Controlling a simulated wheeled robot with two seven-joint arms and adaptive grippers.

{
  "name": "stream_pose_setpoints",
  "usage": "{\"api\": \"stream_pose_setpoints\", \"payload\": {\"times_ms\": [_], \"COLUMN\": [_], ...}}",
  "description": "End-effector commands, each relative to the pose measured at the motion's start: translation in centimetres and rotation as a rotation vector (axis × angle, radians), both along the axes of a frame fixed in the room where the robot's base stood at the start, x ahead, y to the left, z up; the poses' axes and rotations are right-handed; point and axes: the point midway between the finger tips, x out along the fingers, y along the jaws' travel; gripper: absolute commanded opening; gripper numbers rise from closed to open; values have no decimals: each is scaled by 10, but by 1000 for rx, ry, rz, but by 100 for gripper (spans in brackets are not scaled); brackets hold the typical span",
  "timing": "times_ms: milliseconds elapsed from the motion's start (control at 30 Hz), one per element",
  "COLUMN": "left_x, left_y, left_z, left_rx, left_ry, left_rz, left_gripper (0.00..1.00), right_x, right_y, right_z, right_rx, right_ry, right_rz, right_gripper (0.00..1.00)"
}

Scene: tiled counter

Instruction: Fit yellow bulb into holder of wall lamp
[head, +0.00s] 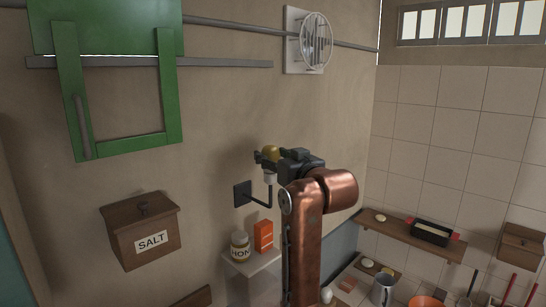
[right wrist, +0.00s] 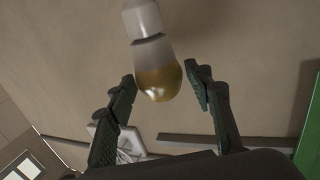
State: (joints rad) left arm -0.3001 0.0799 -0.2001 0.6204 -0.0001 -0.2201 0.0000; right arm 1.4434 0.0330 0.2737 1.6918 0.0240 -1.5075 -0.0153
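The yellow bulb (head: 271,153) is upright at the wall lamp in the head view. The right wrist view shows its gold glass end and pale neck (right wrist: 155,70). The lamp's white holder (right wrist: 142,18) is in line with the neck, with a thin dark band between them; I cannot tell how deep the bulb sits. In the head view the holder (head: 269,178) is on a black arm from a dark wall plate (head: 242,193). My right gripper (right wrist: 162,77) is open, its fingers on either side of the bulb with small gaps. My left gripper is not in view.
A green frame (head: 124,144) hangs upper left, with a salt box (head: 143,231) below it. A round wire-fronted fixture (head: 316,42) is higher on the wall. A jar (head: 240,245) and orange box (head: 263,236) stand below the lamp. A shelf (head: 402,239) is at right.

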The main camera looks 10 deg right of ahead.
Motion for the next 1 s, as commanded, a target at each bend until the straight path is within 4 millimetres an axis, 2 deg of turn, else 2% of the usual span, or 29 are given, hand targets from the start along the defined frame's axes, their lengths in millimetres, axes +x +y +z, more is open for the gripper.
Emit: {"api": "stream_pose_setpoints", "payload": {"times_ms": [167,400,533,667,1000], "left_x": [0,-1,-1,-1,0], "left_y": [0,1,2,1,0], "left_z": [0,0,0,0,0], "left_rx": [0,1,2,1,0], "left_ry": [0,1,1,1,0], "left_rz": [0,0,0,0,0], "left_gripper": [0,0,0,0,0], "right_x": [0,0,-7,-26,-93], "right_y": [0,0,-2,-7,-23], "right_z": [0,0,0,1,2], "right_rx": [0,0,0,0,0], "right_ry": [0,1,-1,-2,-3], "right_rz": [0,0,0,-1,0], "right_gripper": [60,60,60,60,60]}}
